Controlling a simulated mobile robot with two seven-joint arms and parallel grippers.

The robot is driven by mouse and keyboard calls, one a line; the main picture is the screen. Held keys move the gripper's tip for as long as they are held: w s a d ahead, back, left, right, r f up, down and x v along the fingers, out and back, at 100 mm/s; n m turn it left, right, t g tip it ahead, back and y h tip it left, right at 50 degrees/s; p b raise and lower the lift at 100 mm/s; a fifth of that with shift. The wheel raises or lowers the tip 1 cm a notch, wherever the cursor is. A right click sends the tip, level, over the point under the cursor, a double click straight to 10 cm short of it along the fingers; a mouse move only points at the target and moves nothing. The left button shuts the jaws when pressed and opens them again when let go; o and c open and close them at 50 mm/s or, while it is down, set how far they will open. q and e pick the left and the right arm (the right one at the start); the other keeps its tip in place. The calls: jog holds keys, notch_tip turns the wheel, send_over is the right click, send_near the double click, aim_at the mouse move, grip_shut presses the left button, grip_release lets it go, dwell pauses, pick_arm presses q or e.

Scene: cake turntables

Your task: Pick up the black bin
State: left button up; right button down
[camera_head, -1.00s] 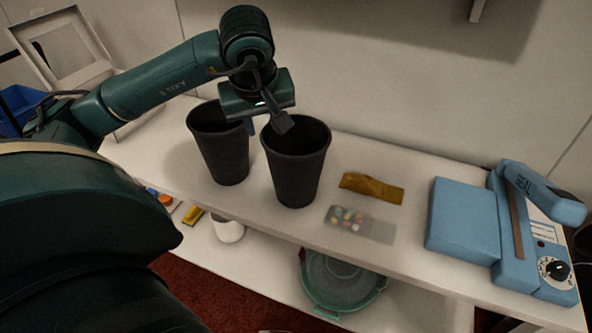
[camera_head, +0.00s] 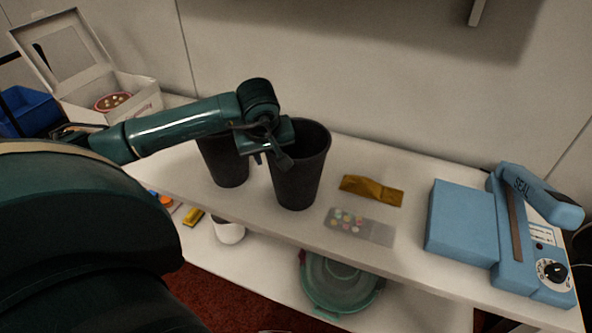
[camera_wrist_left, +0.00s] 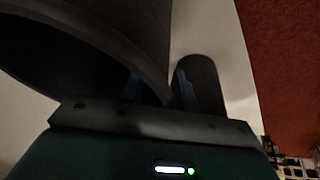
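Two tall black bins stand upright on the white shelf top, the right black bin (camera_head: 302,180) and the left black bin (camera_head: 226,165). My left gripper (camera_head: 270,160) is low at the left rim of the right bin, between the two bins. It is open, with one finger on the bin's inner side and the other outside. In the left wrist view a black bin (camera_wrist_left: 125,30) fills the upper left, its rim passing between the fingers (camera_wrist_left: 165,88). A narrow light gap shows beside the outer finger. The gripper hides part of both bins. My right gripper is not in view.
A brown packet (camera_head: 371,190) and a clear pack of colored pieces (camera_head: 358,226) lie right of the bins. A blue sealing machine (camera_head: 465,220) stands at the right. An open white box (camera_head: 125,90) is at the back left. A green-rimmed container (camera_head: 340,283) sits on the lower shelf.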

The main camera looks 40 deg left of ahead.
pick_arm(q)
grip_shut()
dwell(0.6)
